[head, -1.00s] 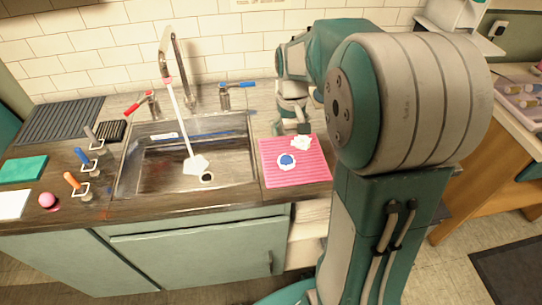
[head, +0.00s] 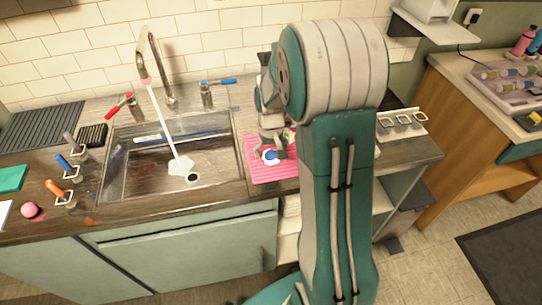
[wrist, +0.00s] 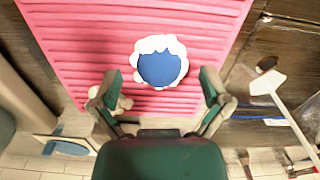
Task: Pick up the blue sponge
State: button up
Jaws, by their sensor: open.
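The blue sponge (wrist: 160,69) looks like a round blue disc ringed by white foam. It lies on the pink ribbed mat (wrist: 205,25), right of the sink. In the head view the sponge (head: 270,155) is partly hidden by my gripper (head: 273,144). In the wrist view my gripper (wrist: 158,78) is open, with one finger on each side of the sponge and clear gaps between. The fingers do not appear to touch it. I cannot tell the exact height above the mat.
The sink (head: 150,178) is left of the mat, with water running from the tap (head: 146,60). A foam lump (wrist: 124,103) sits near the left finger in the wrist view. A red-handled tap (head: 120,106) and a blue-handled tap (head: 212,88) stand behind the sink.

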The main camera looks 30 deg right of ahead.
jog(key=shift+f, duration=0.4)
jog(key=c, duration=0.9)
jog(key=shift+r, duration=0.15)
jog(key=shift+r, duration=0.3)
notch_tip(320, 180, up, 2)
jog(key=shift+r, duration=0.15)
jog(key=shift+s+a+r, duration=0.65)
jog(key=shift+s+r, duration=1)
jog(key=shift+s, duration=0.6)
jog(key=shift+s+a+r, duration=0.65)
jog(key=shift+s+r, duration=1)
jog(key=shift+s, duration=0.6)
jog(key=shift+s+a+r, duration=0.65)
jog(key=shift+s+r, duration=1)
jog(key=shift+s, duration=0.6)
